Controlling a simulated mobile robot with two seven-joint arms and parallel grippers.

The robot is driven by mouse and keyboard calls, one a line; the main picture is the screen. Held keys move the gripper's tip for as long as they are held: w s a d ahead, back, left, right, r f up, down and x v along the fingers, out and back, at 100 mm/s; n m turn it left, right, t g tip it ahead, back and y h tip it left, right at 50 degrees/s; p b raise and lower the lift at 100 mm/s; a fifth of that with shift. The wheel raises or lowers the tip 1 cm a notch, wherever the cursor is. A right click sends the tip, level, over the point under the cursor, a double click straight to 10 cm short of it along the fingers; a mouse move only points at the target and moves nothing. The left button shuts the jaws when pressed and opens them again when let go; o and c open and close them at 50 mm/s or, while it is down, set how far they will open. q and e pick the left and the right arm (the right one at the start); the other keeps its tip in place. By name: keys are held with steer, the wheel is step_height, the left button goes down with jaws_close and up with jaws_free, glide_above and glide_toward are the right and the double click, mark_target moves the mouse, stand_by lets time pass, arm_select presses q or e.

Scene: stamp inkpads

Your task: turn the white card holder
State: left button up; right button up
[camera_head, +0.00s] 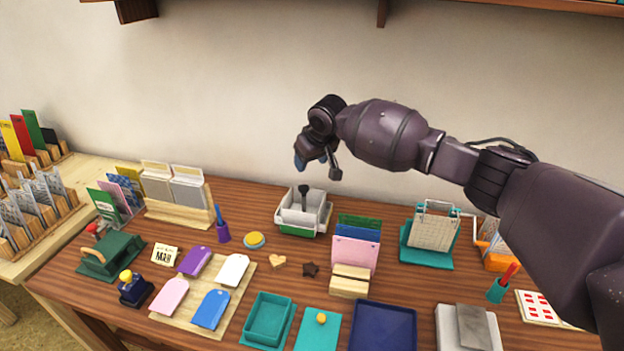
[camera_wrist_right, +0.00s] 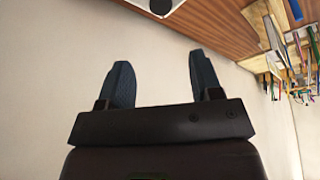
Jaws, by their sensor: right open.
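A white open-topped holder (camera_head: 288,216) stands at the back middle of the table, with a dark-handled piece in it and green at its base. I cannot tell for sure that it is the card holder. My right gripper (camera_head: 317,164) is above it, in front of the wall, apart from it. In the right wrist view the gripper (camera_wrist_right: 160,75) is open and empty, its two blue-grey fingers spread against the wall. A white thing with a dark round spot (camera_wrist_right: 160,6) is cut off at the top of that view. My left gripper is not in view.
A wooden rack with grey-white cards (camera_head: 177,212) stands to the left. A teal stand with a wire rack (camera_head: 428,258) stands to the right. Pink, blue and green cards (camera_head: 352,250) stand between. Tags, trays and stamps crowd the front. The wall (camera_head: 250,90) is close behind.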

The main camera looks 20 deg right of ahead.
mark_target(304, 187)
steer(key=shift+m+g, duration=0.3)
steer(key=b+x, duration=0.1)
steer(key=x, duration=0.2)
steer(key=b+x, duration=0.1)
steer(key=x, duration=0.2)
steer(key=s+x, duration=0.1)
steer(key=x, duration=0.2)
steer(key=shift+s+f+b, duration=0.1)
steer(key=shift+f+b, duration=0.2)
steer(key=shift+b, duration=0.1)
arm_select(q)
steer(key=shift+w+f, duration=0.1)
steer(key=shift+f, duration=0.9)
arm_select(e)
steer(key=shift+w+f, duration=0.35)
steer(key=shift+f, duration=0.2)
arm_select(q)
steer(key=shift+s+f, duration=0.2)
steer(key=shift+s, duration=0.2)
arm_select(e)
jaws_close()
